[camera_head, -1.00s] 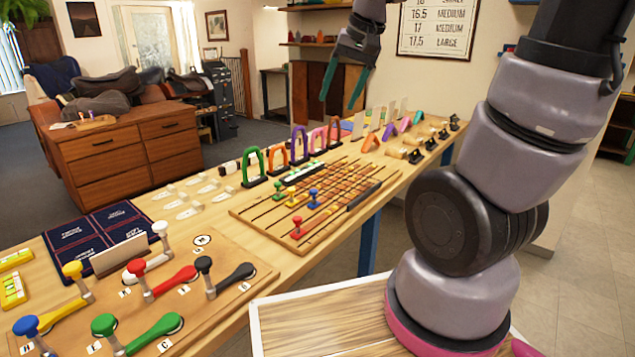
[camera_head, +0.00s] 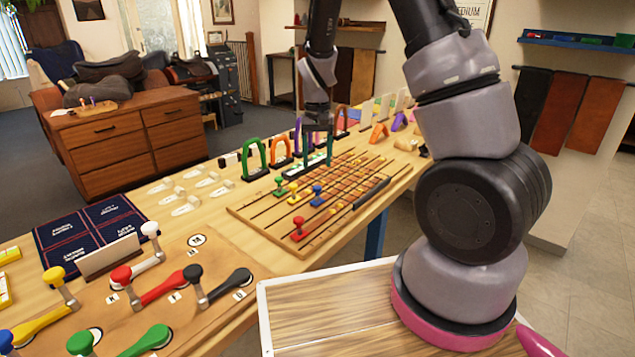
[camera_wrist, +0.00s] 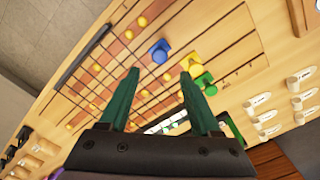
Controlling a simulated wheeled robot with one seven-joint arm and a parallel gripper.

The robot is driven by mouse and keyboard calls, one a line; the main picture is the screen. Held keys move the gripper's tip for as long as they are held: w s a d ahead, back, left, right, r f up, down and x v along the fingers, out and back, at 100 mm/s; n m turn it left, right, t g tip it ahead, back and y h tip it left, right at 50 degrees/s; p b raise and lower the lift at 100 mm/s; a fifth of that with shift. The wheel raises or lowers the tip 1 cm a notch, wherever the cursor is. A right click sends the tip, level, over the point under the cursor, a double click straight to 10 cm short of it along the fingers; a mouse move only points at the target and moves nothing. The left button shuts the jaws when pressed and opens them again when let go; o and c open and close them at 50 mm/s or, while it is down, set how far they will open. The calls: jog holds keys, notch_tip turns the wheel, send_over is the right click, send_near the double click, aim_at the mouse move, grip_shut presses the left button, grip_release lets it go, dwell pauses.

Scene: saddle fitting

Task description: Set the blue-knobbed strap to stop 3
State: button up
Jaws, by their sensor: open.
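The blue knob (camera_head: 317,195) of the strap stands upright on a slotted wooden board (camera_head: 262,228) in the head view. It also shows in the wrist view (camera_wrist: 160,51), beyond and between the fingertips. My gripper (camera_head: 318,152) is above the far part of the board, pointing down, with nothing between its fingers. In the wrist view the green fingers (camera_wrist: 158,85) are spread apart and do not touch the knob. I cannot read stop numbers. Yellow dots (camera_wrist: 128,35) run along the slots.
Coloured arches (camera_head: 255,158) line the far side. A panel of coloured levers (camera_head: 170,310) lies at the near left.

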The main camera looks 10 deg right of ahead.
aim_at(317, 187)
notch_tip(317, 187, down, 8)
jog(key=shift+r, duration=0.1)
grip_shut()
dwell(1.5)
